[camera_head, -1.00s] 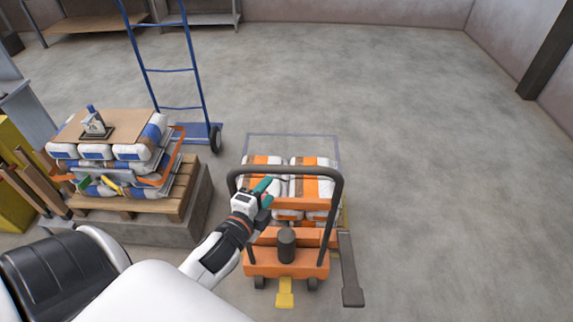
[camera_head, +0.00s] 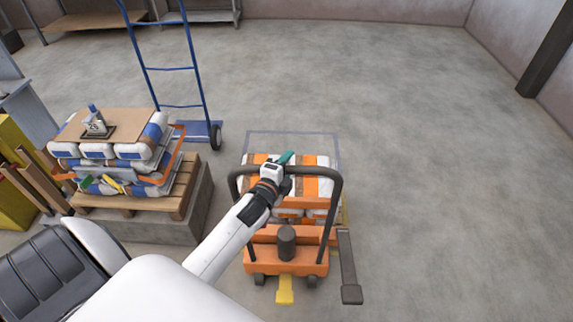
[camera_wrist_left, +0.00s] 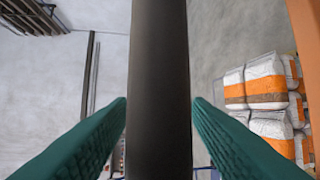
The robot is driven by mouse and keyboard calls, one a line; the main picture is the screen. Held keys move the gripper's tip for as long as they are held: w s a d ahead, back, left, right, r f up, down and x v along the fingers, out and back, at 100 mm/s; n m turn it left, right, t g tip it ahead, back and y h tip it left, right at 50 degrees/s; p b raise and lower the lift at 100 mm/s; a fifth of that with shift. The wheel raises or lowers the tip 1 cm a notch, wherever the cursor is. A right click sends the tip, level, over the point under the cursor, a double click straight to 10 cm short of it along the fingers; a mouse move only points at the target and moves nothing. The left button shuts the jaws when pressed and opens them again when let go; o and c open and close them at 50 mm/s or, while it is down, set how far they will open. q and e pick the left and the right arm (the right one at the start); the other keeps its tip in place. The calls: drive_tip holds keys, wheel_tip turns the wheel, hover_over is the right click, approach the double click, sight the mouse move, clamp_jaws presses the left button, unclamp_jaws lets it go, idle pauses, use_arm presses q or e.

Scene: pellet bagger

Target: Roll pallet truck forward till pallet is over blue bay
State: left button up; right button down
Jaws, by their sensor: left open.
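The orange pallet truck (camera_head: 286,262) stands right of centre with a dark looped handle (camera_head: 337,185). Its load of white and orange bags (camera_head: 317,187) sits beyond the handle; the pallet under it is mostly hidden. The blue bay outline (camera_head: 292,133) shows on the floor around and just past the bags' far side. My left gripper (camera_head: 284,160) is at the handle's top bar. In the left wrist view, the dark bar (camera_wrist_left: 160,50) runs between the open teal fingers (camera_wrist_left: 160,103), with gaps on both sides. My right gripper is out of view.
A wooden pallet (camera_head: 180,185) of blue and white bags stands on a grey plinth (camera_head: 195,220) to the left. A blue hand truck (camera_head: 172,70) stands behind it. The floor beyond and right is clear.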

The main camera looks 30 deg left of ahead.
use_arm(q)
clamp_jaws()
